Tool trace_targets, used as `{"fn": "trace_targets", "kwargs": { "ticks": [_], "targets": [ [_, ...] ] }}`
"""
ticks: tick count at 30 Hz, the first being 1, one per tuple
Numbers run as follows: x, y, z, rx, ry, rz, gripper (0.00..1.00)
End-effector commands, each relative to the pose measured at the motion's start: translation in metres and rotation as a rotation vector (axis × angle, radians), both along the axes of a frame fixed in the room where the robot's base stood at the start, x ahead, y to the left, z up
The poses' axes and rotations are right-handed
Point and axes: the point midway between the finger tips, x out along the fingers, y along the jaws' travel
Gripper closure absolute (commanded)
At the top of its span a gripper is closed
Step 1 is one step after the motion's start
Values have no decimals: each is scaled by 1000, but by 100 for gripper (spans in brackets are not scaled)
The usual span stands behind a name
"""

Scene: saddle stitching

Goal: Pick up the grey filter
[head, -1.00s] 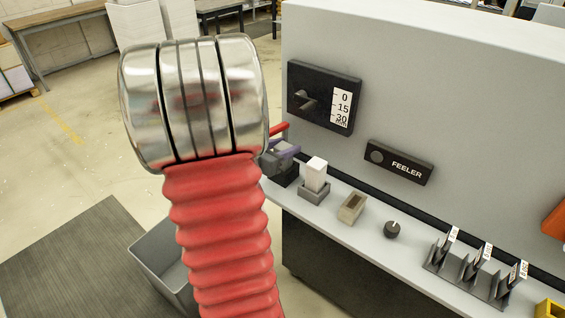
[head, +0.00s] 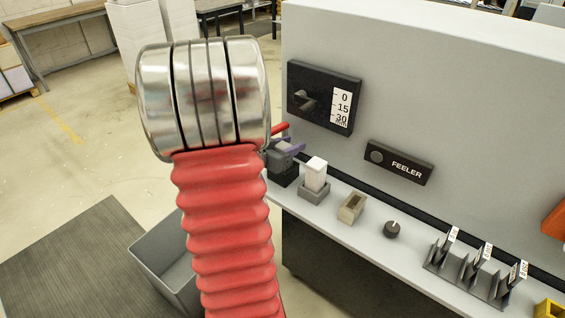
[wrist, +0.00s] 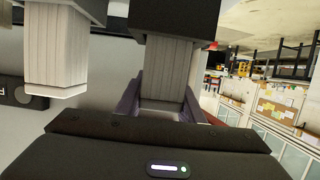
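The grey filter (wrist: 166,70) is a pleated block in the wrist view, which shows the scene upside down. It is seated in a dark holder (wrist: 174,18). My gripper (wrist: 165,100) has purple fingers, one on each side of the grey filter and very close to it. I cannot tell whether they press on it. In the head view my gripper (head: 287,149) is at the shelf's left end, over the dark holder (head: 283,174), and the grey filter is mostly hidden there.
A white filter (head: 316,174) stands in a grey holder (head: 314,194) just right of my gripper; it also shows in the wrist view (wrist: 58,55). A beige box (head: 352,207), a black knob (head: 392,229) and slotted stands (head: 470,268) follow along the shelf. A grey bin (head: 160,255) is below left.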

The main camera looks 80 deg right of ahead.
Motion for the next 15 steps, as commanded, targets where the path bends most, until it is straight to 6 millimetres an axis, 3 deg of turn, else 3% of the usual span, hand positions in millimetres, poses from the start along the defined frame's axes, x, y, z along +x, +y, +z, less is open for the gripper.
{"fn": "trace_targets", "kwargs": {
  "ticks": [6,15],
  "targets": [
    [0,0,0,0,0,0,89],
    [0,0,1,-1,0,1,90]
  ]
}}
